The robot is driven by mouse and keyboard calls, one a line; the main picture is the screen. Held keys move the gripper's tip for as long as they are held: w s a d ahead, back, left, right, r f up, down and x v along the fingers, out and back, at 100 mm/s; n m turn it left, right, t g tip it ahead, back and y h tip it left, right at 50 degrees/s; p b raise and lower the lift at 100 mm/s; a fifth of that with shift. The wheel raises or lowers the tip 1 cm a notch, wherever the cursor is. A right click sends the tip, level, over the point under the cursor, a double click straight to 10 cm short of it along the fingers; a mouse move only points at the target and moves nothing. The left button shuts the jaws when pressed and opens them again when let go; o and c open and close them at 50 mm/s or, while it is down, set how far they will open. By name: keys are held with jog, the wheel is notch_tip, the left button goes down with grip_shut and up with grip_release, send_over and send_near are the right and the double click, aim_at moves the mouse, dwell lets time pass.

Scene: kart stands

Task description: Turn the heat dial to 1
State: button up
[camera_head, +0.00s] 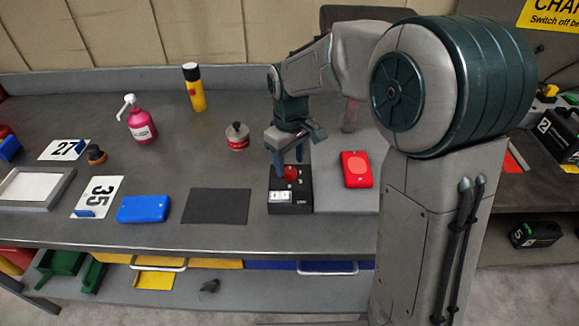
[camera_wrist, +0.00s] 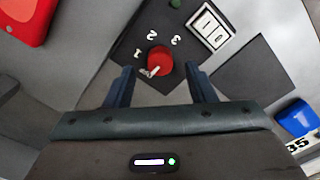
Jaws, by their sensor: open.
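The heat dial is a red round knob (camera_head: 290,174) on a black control box (camera_head: 290,204) on the bench. In the wrist view the knob (camera_wrist: 161,58) has a white pointer (camera_wrist: 150,72) angled to the lower left. The numerals 1, 2 and 3 are printed in an arc around the knob. The pointer sits below the 1, not in line with any numeral. My gripper (camera_head: 289,165) is over the box, with its open fingers (camera_wrist: 159,68) on either side of the knob. I cannot tell whether a finger touches it.
A white rocker switch (camera_wrist: 209,25) is on the box near the 3. A red case (camera_head: 357,169) lies to the right. A dark mat (camera_head: 215,206) and a blue case (camera_head: 143,209) lie to the left. A small red-and-grey canister (camera_head: 237,136) stands behind the mat.

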aim_at(290, 173)
jog(key=shift+f, duration=1.45)
jog(key=c, duration=1)
jog(key=shift+o, duration=0.2)
jog(key=shift+m, duration=0.4)
jog(key=m+b, duration=0.1)
jog(key=m, duration=0.3)
jog(key=shift+m, duration=0.3)
jog(key=m, duration=0.6)
jog(key=shift+m, duration=0.3)
